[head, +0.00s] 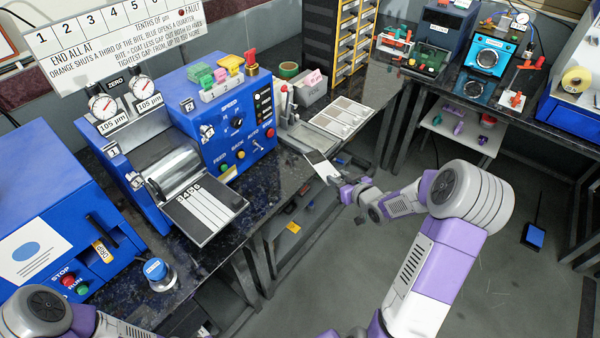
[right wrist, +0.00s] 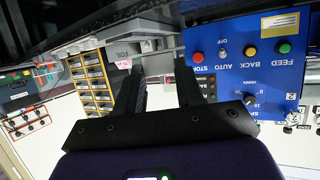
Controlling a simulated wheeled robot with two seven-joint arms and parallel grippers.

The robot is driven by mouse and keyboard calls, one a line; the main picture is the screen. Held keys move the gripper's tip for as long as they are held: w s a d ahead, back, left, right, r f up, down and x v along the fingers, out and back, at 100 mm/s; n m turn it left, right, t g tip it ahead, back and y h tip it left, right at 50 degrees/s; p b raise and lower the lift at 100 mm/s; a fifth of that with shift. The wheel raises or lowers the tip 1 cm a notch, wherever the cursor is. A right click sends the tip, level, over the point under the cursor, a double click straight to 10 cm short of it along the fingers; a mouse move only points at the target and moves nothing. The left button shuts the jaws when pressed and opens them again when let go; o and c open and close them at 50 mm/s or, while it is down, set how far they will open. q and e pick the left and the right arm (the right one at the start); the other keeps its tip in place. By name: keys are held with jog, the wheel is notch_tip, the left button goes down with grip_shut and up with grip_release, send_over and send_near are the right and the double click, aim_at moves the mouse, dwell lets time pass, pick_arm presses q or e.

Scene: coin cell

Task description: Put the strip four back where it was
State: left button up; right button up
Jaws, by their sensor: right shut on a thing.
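My right gripper (head: 347,189) is shut on a flat strip (head: 321,166), part white and part dark, which sticks out toward the bench at the upper left. I cannot read a number on the strip. The strip is in the air in front of the bench edge. In the right wrist view the two dark fingers of the right gripper (right wrist: 160,92) show, but the strip is not clear between them. A dark tray (head: 236,200) with several pale strips and small printed numbers lies in front of the roller machine (head: 177,172). My left gripper is not in view.
A panel with white cards (head: 343,116) lies on the bench beyond the held strip. A blue-capped jar (head: 158,272) stands near the front edge. Open floor lies right of the bench.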

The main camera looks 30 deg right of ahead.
jog(key=b, duration=0.2)
send_over(303, 179)
jog(key=shift+s+f, duration=0.15)
jog(key=shift+f, duration=0.4)
notch_tip(303, 179, down, 6)
jog(key=shift+s+r+b, duration=0.1)
jog(key=shift+r+b, duration=0.05)
jog(key=shift+b, duration=0.9)
jog(key=shift+w+f, duration=0.2)
jog(key=shift+f, duration=0.1)
jog(key=shift+r, duration=0.15)
jog(key=shift+b, duration=0.3)
jog(key=o, duration=0.6)
jog(key=shift+f, duration=0.25)
jog(key=o, duration=0.5)
jog(key=shift+r, duration=0.1)
